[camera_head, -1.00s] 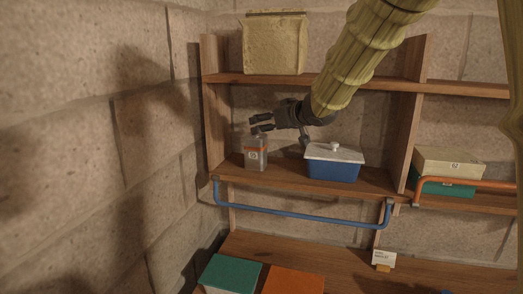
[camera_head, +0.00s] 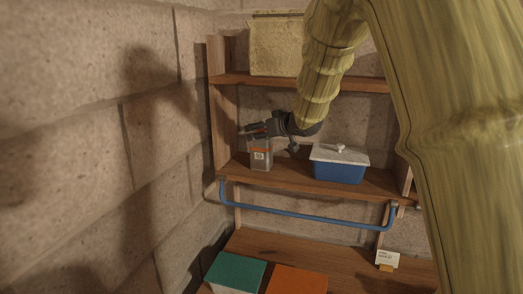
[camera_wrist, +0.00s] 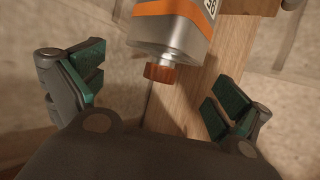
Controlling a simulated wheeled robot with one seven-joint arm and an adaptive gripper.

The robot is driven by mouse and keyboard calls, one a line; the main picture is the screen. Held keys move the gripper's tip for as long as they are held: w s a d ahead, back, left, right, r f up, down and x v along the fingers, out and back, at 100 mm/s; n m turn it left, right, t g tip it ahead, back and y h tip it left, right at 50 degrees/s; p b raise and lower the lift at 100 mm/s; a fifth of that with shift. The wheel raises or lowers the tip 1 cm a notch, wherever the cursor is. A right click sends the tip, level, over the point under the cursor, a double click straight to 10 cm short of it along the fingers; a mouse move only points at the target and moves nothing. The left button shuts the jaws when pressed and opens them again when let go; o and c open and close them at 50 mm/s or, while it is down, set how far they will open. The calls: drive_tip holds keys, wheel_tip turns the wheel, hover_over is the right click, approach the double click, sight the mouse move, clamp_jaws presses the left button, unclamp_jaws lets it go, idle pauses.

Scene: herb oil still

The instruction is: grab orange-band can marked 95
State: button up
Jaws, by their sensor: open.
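The can (camera_head: 261,162) is a clear-grey bottle-like container with an orange band and a small white label, upright at the left end of the middle shelf (camera_head: 300,180). My gripper (camera_head: 254,130) is open and empty, at the can's top. In the wrist view my gripper's green-padded fingers (camera_wrist: 158,88) stand apart on either side of the cap, not touching it.
A blue box with a white lid (camera_head: 339,170) stands right of the can. A blue rail (camera_head: 305,214) runs along the shelf front. A beige container (camera_head: 277,45) sits on the upper shelf. Teal (camera_head: 236,272) and orange (camera_head: 297,280) items lie below. A stone wall is close at left.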

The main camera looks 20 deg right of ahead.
drive_tip(key=shift+p+x, duration=0.35)
drive_tip(key=shift+x, duration=0.9)
drive_tip(key=c, duration=1.7)
drive_tip(key=shift+r, duration=0.1)
drive_tip(key=shift+c, duration=1.4)
drive_tip(key=shift+r, duration=0.15)
